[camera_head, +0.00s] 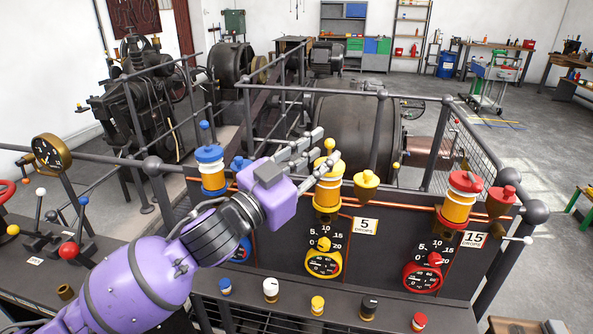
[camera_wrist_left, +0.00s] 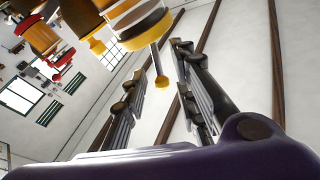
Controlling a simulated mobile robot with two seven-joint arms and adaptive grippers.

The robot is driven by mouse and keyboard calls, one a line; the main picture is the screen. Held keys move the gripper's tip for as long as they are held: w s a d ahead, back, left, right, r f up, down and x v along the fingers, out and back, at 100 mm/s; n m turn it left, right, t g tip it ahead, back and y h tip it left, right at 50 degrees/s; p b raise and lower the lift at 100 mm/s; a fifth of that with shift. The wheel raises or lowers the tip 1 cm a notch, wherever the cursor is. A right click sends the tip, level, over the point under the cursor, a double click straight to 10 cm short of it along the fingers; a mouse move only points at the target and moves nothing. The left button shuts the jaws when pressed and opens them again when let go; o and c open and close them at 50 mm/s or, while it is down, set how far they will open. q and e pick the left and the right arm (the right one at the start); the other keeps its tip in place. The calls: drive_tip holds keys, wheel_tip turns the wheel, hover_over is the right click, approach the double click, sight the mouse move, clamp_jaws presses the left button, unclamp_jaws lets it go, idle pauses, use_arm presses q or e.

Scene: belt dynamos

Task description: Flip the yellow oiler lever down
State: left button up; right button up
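The yellow oiler (camera_head: 327,190) stands on the dark panel in the head view, with a yellow cap and a glass body. Its lever, tipped with a small yellow ball (camera_head: 329,144), points up above the cap. In the left wrist view the yellow oiler (camera_wrist_left: 145,28) appears upside down at the top, and the lever ball (camera_wrist_left: 161,82) shows between the fingers. My left gripper (camera_head: 321,147) is open, with its fingers at the lever's height. The left wrist view shows the same gripper (camera_wrist_left: 158,62) with a gap between its fingers. I cannot tell whether a finger touches the lever. My right gripper is out of view.
A blue oiler (camera_head: 211,172) stands left of the yellow one and a red oiler (camera_head: 461,200) stands right. A yellow funnel cup (camera_head: 367,187) is close on the right. Grey railings (camera_head: 300,86) run behind. A yellow gauge (camera_head: 323,263) sits below.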

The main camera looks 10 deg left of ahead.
use_arm(q)
drive_tip(key=v, duration=1)
drive_tip(key=shift+s+a, duration=0.2)
drive_tip(key=shift+s, duration=0.05)
drive_tip(key=shift+c, duration=0.2)
